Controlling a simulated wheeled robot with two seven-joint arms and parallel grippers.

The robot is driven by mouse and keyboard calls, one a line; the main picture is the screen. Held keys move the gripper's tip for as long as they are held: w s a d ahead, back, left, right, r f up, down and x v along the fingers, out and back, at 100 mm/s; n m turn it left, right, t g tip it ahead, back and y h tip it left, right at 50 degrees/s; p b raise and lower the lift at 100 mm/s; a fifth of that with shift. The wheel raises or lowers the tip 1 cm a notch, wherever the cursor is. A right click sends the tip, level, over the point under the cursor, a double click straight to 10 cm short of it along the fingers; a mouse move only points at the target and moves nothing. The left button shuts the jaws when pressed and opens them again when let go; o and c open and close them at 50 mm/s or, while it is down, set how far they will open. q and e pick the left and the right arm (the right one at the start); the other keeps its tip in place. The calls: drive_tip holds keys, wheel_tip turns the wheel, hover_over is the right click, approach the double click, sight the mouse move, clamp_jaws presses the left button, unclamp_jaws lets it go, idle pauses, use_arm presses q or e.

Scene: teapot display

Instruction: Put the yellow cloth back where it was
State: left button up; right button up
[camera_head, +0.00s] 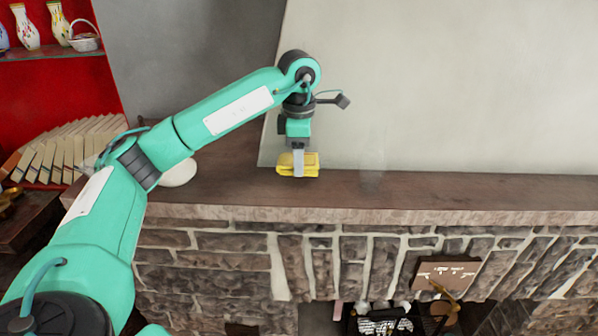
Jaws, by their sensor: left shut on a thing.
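My left gripper (298,164) points down from above and is shut on the cloth. I cannot tell whether the cloth touches the shelf or hangs slightly above it. My left arm comes in from the left and crosses over the shelf. The right gripper is not in view.
A white rounded object (178,173) stands on the shelf, partly behind my arm. A stone fireplace front (220,260) lies below the shelf. Books (62,152) and vases (25,28) stand at the left.

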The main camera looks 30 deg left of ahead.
sight(299, 185)
use_arm(q)
drive_tip(key=shift+f, duration=0.45)
wheel_tip(299, 185, down, 3)
drive_tip(key=shift+s+f+p, duration=0.1)
drive_tip(key=shift+p, duration=0.5)
drive_tip(key=shift+f, duration=0.35)
drive_tip(key=o, duration=1)
drive_tip(key=shift+c, duration=0.2)
